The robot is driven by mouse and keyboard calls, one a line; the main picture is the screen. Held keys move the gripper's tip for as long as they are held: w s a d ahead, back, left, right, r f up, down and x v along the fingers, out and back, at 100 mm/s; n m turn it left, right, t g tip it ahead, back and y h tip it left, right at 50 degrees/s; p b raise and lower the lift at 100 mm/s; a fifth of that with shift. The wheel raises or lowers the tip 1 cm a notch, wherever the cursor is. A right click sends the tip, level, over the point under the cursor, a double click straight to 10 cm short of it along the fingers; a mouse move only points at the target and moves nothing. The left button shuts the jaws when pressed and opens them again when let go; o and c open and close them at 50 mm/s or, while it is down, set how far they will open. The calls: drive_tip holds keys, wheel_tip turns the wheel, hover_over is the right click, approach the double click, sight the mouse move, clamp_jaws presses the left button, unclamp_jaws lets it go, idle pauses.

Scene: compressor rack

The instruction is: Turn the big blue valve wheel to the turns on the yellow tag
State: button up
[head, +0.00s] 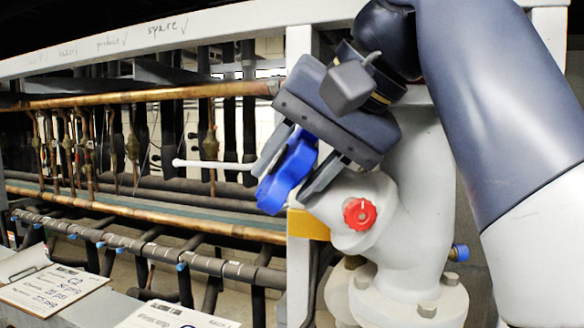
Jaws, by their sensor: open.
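My gripper (279,186) is open, with one finger on either side of the wheel. I cannot tell whether the fingers touch it. A yellow piece (307,224) shows below the wheel, beside the valve. No writing can be read on it, and I cannot tell if it is the tag.
A small red knob (359,214) is on the valve body, right below my gripper. A white rod (212,164) sticks out left of the wheel. Copper pipes (150,95) and dark insulated pipes run across the rack. A written card (52,285) lies at lower left, with another (160,315) beside it.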

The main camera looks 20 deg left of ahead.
sight(277, 199)
drive_tip(key=shift+s+f+t, duration=0.1)
drive_tip(key=shift+t, duration=0.2)
drive_tip(key=shift+s+a+f+t, duration=0.1)
drive_tip(key=shift+f+t, duration=0.05)
drive_tip(key=shift+t, duration=0.45)
drive_tip(key=shift+a+f+m+t+y, duration=0.2)
drive_tip(key=shift+m+t, duration=0.15)
drive_tip(key=shift+t, duration=0.45)
drive_tip(key=shift+a+f+m+t+y, duration=0.15)
drive_tip(key=shift+m+t, duration=0.15)
drive_tip(key=shift+t, duration=0.5)
drive_tip(key=shift+a+f+m+t+y, duration=0.1)
drive_tip(key=shift+f+m+t, duration=0.2)
drive_tip(key=shift+t, duration=0.5)
drive_tip(key=shift+w+a+f+m+t+h+b, duration=0.2)
drive_tip(key=shift+m+t+b, duration=0.15)
drive_tip(key=shift+t+b, duration=0.35)
drive_tip(key=shift+w+a+f+m+t+h+b, duration=0.15)
drive_tip(key=shift+m+t+b, duration=0.15)
drive_tip(key=shift+t+b, duration=0.4)
drive_tip(key=t+b, duration=0.1)
drive_tip(key=m+t+b, duration=0.1)
drive_tip(key=b, duration=0.1)
drive_tip(key=t+h+b, duration=0.1)
drive_tip(key=t, duration=0.1)
drive_tip(key=shift+w+a+f+m, duration=0.2)
drive_tip(key=shift+w+m, duration=0.05)
drive_tip(key=shift+m, duration=0.05)
